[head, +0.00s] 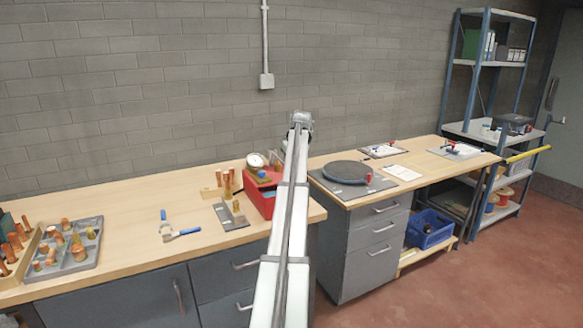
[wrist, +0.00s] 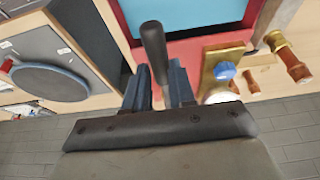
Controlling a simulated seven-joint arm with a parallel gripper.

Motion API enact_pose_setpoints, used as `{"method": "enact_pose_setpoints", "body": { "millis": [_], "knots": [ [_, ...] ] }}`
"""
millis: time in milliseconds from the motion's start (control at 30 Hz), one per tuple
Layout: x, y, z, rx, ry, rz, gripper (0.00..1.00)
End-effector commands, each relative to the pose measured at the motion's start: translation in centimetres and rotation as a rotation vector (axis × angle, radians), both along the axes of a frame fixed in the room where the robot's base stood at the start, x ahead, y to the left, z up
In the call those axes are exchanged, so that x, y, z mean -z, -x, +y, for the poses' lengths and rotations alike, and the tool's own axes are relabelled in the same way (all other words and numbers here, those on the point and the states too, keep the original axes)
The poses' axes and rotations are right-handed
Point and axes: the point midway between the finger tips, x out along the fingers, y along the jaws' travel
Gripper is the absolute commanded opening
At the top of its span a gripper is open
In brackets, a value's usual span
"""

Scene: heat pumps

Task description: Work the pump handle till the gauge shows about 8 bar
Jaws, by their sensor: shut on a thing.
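The red test pump (head: 261,197) stands on the wooden bench, partly hidden behind my arm. Its round white gauge (head: 255,160) faces forward in the head view; the needle is too small to read. In the wrist view the red pump body (wrist: 195,48) has a blue inside, and a brass block with a blue knob (wrist: 225,71) is beside it. The gauge's edge shows pale there (wrist: 222,97), its face hidden. The black pump handle (wrist: 153,45) runs between the fingers of my gripper (wrist: 158,88), which is shut on it.
A grey plate with a brass fitting (head: 232,215) lies left of the pump, with copper pieces behind. A blue-handled tool (head: 180,232) and a tray of fittings (head: 75,250) lie further left. A second bench with a round grey disc (head: 347,172) stands right, across a gap.

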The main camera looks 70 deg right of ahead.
Motion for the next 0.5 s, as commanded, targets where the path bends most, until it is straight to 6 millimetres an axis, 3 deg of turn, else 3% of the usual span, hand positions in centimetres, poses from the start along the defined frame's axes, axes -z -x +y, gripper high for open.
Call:
{"method": "enact_pose_setpoints", "body": {
  "millis": [500],
  "knots": [
    [-5.2,-0.1,-0.1,0.0,0.001,-0.001,0.16]
  ]
}}
